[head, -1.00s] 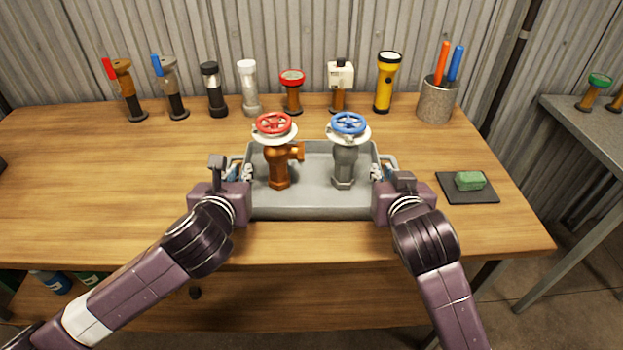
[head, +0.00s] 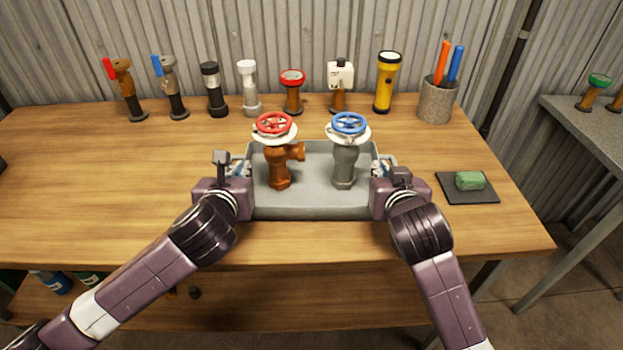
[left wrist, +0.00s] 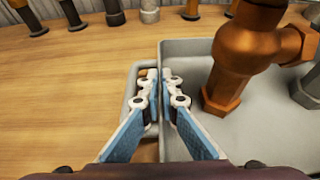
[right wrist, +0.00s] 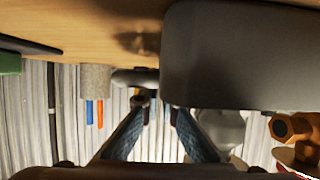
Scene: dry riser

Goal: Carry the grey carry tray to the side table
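The grey carry tray (head: 312,208) sits on the wooden workbench. It carries an orange-brown valve with a red handwheel (head: 279,165) and a grey valve with a blue handwheel (head: 345,165), both upright. My left gripper (head: 241,167) is at the tray's left end. In the left wrist view its fingers (left wrist: 161,78) are close together with the tray's side wall between them, beside the handle loop. My right gripper (head: 383,168) is at the right end. In the right wrist view its fingers (right wrist: 157,102) straddle the tray wall, partly hidden. The grey side table (head: 590,135) is at the right edge.
Several flashlights and fittings stand along the back of the workbench (head: 90,210), with a cup of markers (head: 436,102) at the back right. A green block (head: 470,181) lies on a dark pad right of the tray. A fitting with a green top (head: 594,92) stands on the side table.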

